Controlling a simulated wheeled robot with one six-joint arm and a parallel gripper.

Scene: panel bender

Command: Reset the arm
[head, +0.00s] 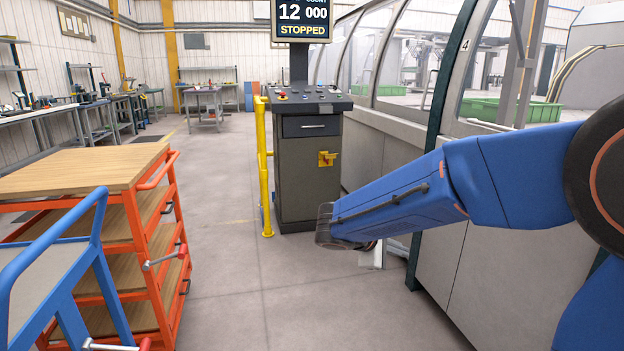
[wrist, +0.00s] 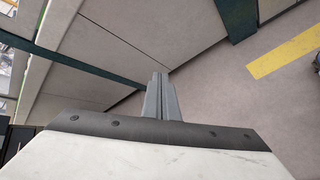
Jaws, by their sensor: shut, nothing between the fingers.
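My blue arm reaches in from the right in the head view, stretched toward the machine's control console (head: 309,160). In the wrist view my gripper (wrist: 160,76) shows as two grey fingers pressed together, shut and empty. The fingers point over bare grey floor beside the machine's lower panels (wrist: 100,50). In the head view the gripper's fingers are mostly hidden behind the end of my arm.
An orange cart with wooden shelves (head: 90,170) and a blue cart frame (head: 50,262) stand at the left. A yellow rail (head: 263,165) stands beside the console. The panel bender's enclosure (head: 385,150) runs along the right. The floor aisle (head: 235,270) between is clear.

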